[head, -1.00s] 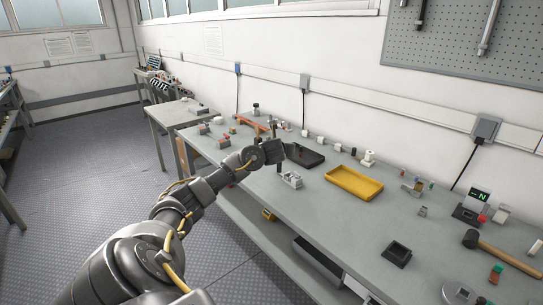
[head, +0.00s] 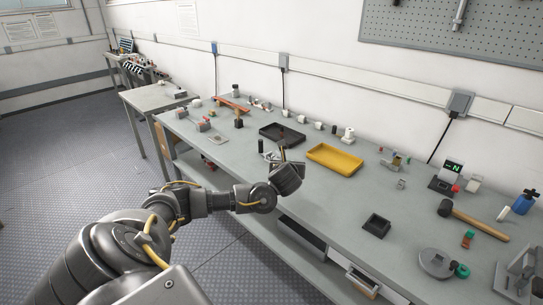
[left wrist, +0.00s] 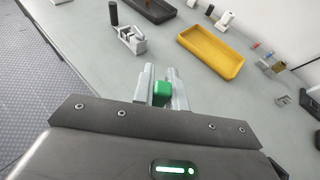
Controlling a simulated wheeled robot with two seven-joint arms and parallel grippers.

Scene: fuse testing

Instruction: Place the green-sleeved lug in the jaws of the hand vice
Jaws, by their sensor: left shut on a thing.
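My left gripper (left wrist: 160,88) is shut on the green-sleeved lug (left wrist: 163,92), whose green sleeve shows between the fingers in the left wrist view. The lug's metal end cannot be made out. A small grey metal device (left wrist: 130,40), which looks like the hand vice, stands on the bench ahead and slightly left of the fingertips, apart from them. In the head view my left gripper (head: 284,155) is over the bench's front part and partly covers this device (head: 268,156). The lug is hidden there. My right gripper is not in view.
A yellow tray (head: 335,158) and a black tray (head: 282,134) lie behind the gripper. A black cylinder (left wrist: 113,13) stands beside the grey device. The bench between the yellow tray and black box is clear.

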